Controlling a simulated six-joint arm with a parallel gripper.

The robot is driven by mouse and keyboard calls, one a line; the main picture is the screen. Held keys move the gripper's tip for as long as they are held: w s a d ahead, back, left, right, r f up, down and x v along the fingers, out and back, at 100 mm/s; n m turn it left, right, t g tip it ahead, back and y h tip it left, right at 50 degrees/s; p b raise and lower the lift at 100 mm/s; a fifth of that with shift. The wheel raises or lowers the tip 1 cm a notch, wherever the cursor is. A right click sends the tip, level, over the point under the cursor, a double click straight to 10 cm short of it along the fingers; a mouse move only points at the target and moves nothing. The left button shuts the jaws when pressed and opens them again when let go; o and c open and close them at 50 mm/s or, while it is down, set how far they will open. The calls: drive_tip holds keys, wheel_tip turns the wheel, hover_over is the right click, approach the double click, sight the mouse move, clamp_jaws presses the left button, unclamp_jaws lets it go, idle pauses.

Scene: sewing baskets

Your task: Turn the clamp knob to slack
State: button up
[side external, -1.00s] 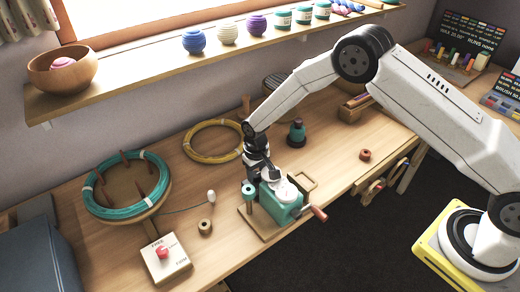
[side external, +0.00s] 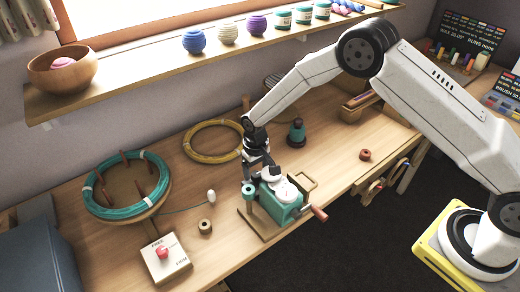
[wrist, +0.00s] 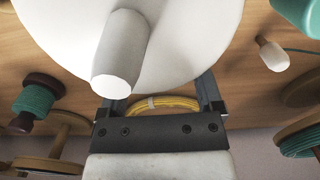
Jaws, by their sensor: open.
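A red knob (side external: 162,252) sits on a pale square box (side external: 172,266) at the front left of the bench. The lettering on the box is too small to read, as is which way the knob points. My gripper (side external: 264,176) is open and well to the right of this box, over the teal winder (side external: 283,208). In the wrist view, a white disc (wrist: 200,40) with a white peg (wrist: 121,58) fills the top and partly hides my jaws (wrist: 158,92). I cannot tell whether they touch the disc. The red knob does not show in the wrist view.
A teal-cord reel (side external: 148,205) stands behind the box, and a small brown spool (side external: 205,226) lies to its right. A thin cord ends in a white bulb (side external: 211,196). A yellow coil (side external: 190,150) lies near the wall. The winder's crank handle (side external: 320,214) juts over the front edge.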

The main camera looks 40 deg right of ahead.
sight(256, 174)
drive_tip(key=shift+r, duration=3.1)
drive_tip(key=shift+s+d+r, duration=0.2)
drive_tip(key=shift+d+r, duration=0.05)
drive_tip(key=shift+r, duration=0.15)
drive_tip(key=s+d+r+t, duration=0.1)
drive_tip(key=s+d+r, duration=0.2)
drive_tip(key=s, duration=0.4)
drive_tip(key=s+d+r, duration=0.4)
drive_tip(key=s, duration=0.4)
drive_tip(key=s+d+r+t, duration=0.1)
drive_tip(key=s+d+r, duration=0.2)
drive_tip(key=s, duration=0.4)
drive_tip(key=shift+s+d+r+t, duration=0.25)
drive_tip(key=shift+r+t, duration=0.05)
drive_tip(key=shift+r, duration=0.05)
